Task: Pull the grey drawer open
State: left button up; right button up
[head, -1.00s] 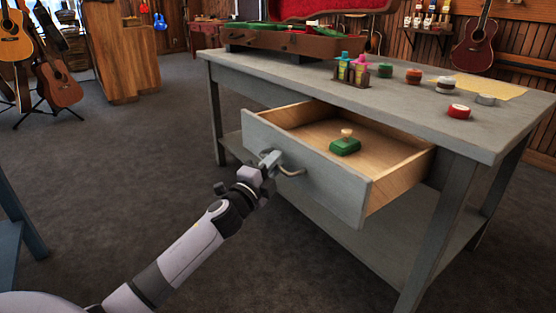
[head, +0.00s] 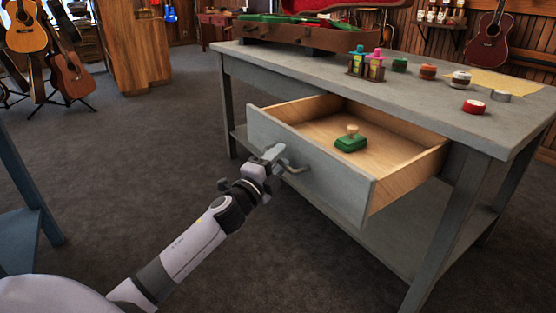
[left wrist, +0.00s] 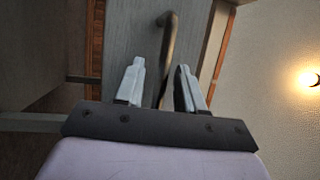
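The grey drawer (head: 310,160) stands well out of the grey table, its wooden inside showing. A curved metal handle (head: 293,168) is on its front. A green block with a pale knob (head: 350,143) sits in the drawer. My left gripper (head: 276,158) is at the handle's left end. In the left wrist view, the fingers of my left gripper (left wrist: 159,78) are apart, with the handle (left wrist: 168,40) between them and gaps beside it. My right gripper is not in view.
The grey table (head: 400,95) carries an open case (head: 300,36), small bottles (head: 366,66) and several round tins or rolls. Guitars on stands (head: 68,72) are at the far left. A blue-grey table leg (head: 28,190) is at the left edge. The floor between is clear.

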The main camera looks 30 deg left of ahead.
pick_arm(q)
jog(key=shift+s, duration=0.1)
jog(key=s+f+p, duration=0.1)
jog(key=s, duration=0.6)
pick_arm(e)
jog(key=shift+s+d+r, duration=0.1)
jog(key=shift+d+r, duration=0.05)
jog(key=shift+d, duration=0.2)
pick_arm(q)
jog(key=shift+f, duration=0.15)
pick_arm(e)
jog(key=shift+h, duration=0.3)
